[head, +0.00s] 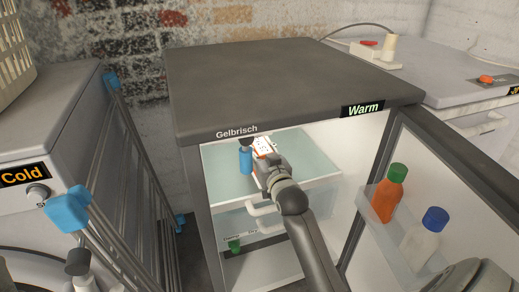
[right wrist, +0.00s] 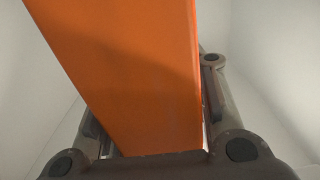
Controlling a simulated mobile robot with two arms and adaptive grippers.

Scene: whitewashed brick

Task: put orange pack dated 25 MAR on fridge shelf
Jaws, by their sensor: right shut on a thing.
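The orange pack (head: 263,145) is inside the open fridge, above or on the pale glass shelf (head: 315,165); I cannot tell whether it touches it. Its white printed face and orange edge show in the head view, but the date is too small to read. In the right wrist view its plain orange side (right wrist: 130,70) fills the middle. My right gripper (head: 266,163) is shut on the pack, with a finger on either side of it in the right wrist view. My left gripper is not in view.
A blue bottle (head: 246,161) stands on the shelf just left of the pack. The shelf's right part is clear. The open door (head: 408,165) holds an orange bottle (head: 388,195) and a white, blue-capped bottle (head: 427,235). A drying rack (head: 130,170) stands left.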

